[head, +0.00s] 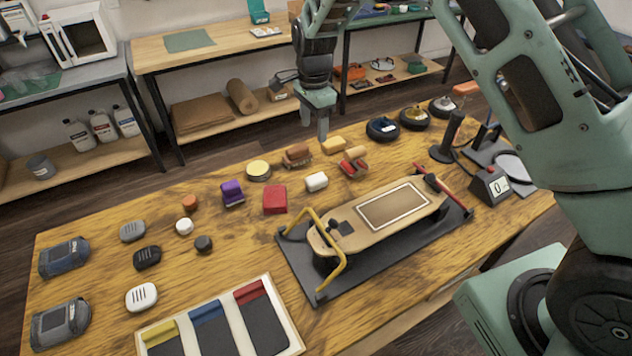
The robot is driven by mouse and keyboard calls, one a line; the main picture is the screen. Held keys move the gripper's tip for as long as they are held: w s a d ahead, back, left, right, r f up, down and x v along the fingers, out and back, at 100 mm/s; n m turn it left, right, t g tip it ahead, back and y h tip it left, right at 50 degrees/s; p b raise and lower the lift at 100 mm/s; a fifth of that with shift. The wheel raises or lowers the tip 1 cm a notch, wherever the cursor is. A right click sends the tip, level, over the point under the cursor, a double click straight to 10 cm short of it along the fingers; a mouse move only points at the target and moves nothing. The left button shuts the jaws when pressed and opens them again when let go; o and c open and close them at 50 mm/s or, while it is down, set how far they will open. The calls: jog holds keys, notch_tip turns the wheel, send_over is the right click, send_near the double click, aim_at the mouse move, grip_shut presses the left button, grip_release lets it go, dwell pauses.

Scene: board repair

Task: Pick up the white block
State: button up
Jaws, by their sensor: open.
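The white block (316,181) is a small rounded piece lying on the wooden table (95,245), near the middle. A red block (275,200) lies to its left, and a skateboard deck (377,216) on a dark mat lies to its right and nearer. My gripper (315,124) is open and empty, pointing down above the table's far edge. In the picture it is above the white block and apart from it.
A red-and-tan brush-like piece (353,163), a yellow block (334,145), a brown brush (297,155) and a cream-topped round tin (258,170) lie around the white block. A yellow bar (328,250) rises from the mat's left end. A tray (288,320) with coloured strips is at front.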

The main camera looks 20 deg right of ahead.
jog(key=p, duration=0.3)
send_over(316, 178)
notch_tip(316, 178, down, 12)
jog(key=shift+a+f, duration=0.1)
jog(key=shift+f, duration=0.1)
jog(key=shift+f+p, duration=1.15)
jog(key=shift+f, duration=1.5)
jog(key=c, duration=1.1)
